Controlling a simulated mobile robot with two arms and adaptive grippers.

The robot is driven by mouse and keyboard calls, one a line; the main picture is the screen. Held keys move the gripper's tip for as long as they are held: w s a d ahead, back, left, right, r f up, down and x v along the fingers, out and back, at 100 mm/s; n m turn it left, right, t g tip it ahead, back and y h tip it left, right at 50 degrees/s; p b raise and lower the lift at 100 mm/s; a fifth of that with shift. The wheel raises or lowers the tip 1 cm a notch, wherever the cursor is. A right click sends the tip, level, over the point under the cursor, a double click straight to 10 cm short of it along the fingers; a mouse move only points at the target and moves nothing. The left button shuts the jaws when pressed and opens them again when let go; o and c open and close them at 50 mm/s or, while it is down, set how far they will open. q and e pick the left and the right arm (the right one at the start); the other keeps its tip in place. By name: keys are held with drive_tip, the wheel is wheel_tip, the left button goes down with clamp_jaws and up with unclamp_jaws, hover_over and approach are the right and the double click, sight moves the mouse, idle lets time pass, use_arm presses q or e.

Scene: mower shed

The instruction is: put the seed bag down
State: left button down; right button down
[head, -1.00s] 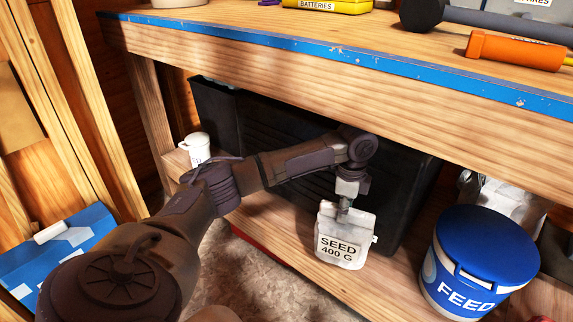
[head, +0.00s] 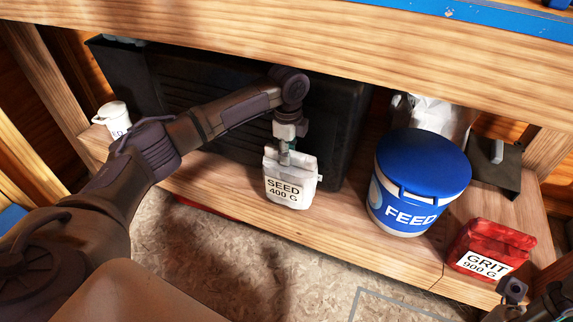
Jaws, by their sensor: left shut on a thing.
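The seed bag (head: 291,183) is white with a label reading SEED 400 G. It is upright at the lower shelf (head: 235,185), in front of a large black bin. My left gripper (head: 285,152) comes down from above and is shut on the bag's top. The bag's base appears at or just above the shelf boards; I cannot tell whether it touches. The gripper's fingertips are partly hidden by the bag's top. Part of my right arm's end (head: 515,291) shows at the bottom right corner, and its jaws are not clear.
The black bin (head: 220,110) stands behind the bag. A blue-lidded FEED tub (head: 405,215) and a red GRIT bag (head: 490,246) stand to the right, and a small white container (head: 112,117) at left. Bare shelf lies between seed bag and tub. The bench edge (head: 330,45) overhangs above.

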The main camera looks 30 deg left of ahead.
sight(294, 186)
use_arm(q)
wheel_tip(294, 186, down, 4)
drive_tip(key=shift+b, duration=0.7)
drive_tip(key=shift+r, duration=0.15)
drive_tip(key=c, duration=1)
unclamp_jaws()
